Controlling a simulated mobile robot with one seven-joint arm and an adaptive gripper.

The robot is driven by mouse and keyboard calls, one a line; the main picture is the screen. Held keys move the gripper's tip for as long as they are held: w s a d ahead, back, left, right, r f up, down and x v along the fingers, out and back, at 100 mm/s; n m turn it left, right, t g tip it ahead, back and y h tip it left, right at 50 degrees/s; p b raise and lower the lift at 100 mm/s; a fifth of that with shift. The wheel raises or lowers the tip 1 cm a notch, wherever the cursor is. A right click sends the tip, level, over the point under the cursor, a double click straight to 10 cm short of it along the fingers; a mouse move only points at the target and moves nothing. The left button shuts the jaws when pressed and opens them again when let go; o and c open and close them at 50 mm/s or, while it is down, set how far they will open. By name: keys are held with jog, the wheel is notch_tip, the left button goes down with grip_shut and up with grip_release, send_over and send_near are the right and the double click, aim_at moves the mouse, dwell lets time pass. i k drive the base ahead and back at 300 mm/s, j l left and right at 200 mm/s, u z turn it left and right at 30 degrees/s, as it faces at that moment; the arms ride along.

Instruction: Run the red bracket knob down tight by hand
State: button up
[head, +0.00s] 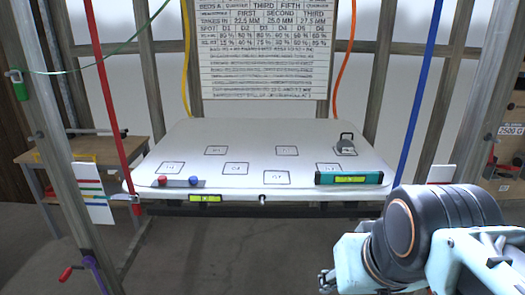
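Two red knob-like parts show in the head view. A red grip (66,274) sticks out beside a purple fitting (91,262) low on the left metal post. I cannot tell which is the bracket knob, or how tight either is. My arm fills the lower right. Small metal parts at its left end, perhaps my gripper (326,281), are far right of the red grip; their opening is unclear.
A teal level (349,178) and a grey weight (346,145) lie on the panel's right side. A red strap (105,95) and a blue strap (418,100) run down to its sides. A wooden bench (80,155) stands at left. The floor below the panel is clear.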

aim_at(162, 179)
jog(key=i+j+u, duration=0.3)
jog(key=i+j, duration=0.65)
